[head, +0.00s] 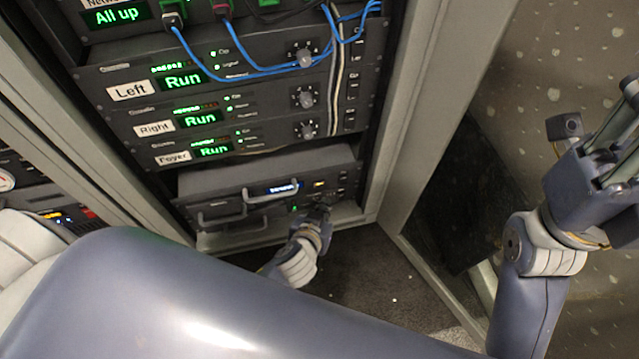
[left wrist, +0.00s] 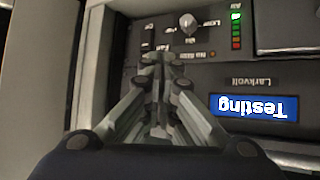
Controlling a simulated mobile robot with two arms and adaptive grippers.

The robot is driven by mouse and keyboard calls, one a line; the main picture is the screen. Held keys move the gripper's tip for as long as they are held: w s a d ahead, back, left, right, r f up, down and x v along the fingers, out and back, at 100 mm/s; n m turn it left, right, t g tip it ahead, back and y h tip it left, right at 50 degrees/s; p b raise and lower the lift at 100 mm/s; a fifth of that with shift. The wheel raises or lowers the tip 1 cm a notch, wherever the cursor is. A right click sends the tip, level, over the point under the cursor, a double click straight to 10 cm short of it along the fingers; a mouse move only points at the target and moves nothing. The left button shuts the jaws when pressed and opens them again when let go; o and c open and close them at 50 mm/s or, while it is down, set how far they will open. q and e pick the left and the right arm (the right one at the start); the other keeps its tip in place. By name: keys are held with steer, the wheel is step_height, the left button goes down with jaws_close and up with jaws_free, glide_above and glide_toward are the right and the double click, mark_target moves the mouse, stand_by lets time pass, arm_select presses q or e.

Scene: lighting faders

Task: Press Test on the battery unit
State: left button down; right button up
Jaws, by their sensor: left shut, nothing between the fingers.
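The battery unit (head: 225,207) is the lowest unit in the rack, with handles and a small blue display (head: 285,188). In the left wrist view the unit appears upside down, and its blue display (left wrist: 254,108) reads "Testing". My left gripper (head: 320,210) is shut and empty at the right part of the unit's front. In the left wrist view its fingertips (left wrist: 156,62) are at the panel below the knob (left wrist: 188,24) and hide part of it. Whether they touch the panel, and the Test button itself, I cannot make out. My right gripper (head: 622,125) is at the right edge, partly cut off.
Above stand units labelled Left (head: 128,90), Right (head: 153,128) and Foyer (head: 172,157), each showing "Run". Blue cables (head: 240,77) hang in front of the upper ones. The rack's pale side post (head: 398,130) is close to the right of the battery unit.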

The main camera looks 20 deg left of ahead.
arm_select(q)
steer(key=shift+s+d, duration=0.65)
steer(key=shift+s, duration=0.35)
steer(key=shift+r, duration=0.1)
